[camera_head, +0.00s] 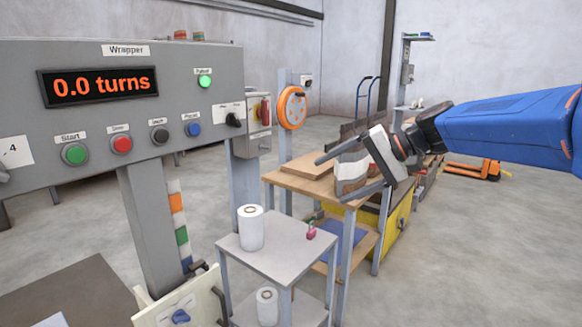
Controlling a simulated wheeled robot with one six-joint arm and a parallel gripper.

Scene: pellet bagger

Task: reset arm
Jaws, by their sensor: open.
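My gripper (340,172) is at the end of my blue arm (510,125), which reaches in from the right. Its two dark fingers stand apart and point left. Nothing shows held firmly between them, though a pale and brown thing on the wooden table shows behind the fingers. The gripper appears in front of the wooden table (285,182), clear of the control panel (140,110).
The grey Wrapper panel has a display (97,86) reading 0.0 turns and several buttons. A small table (285,245) holds a white roll (250,228) and a pink padlock (311,231). An orange handwheel (292,108) stands behind. Open floor lies at the right.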

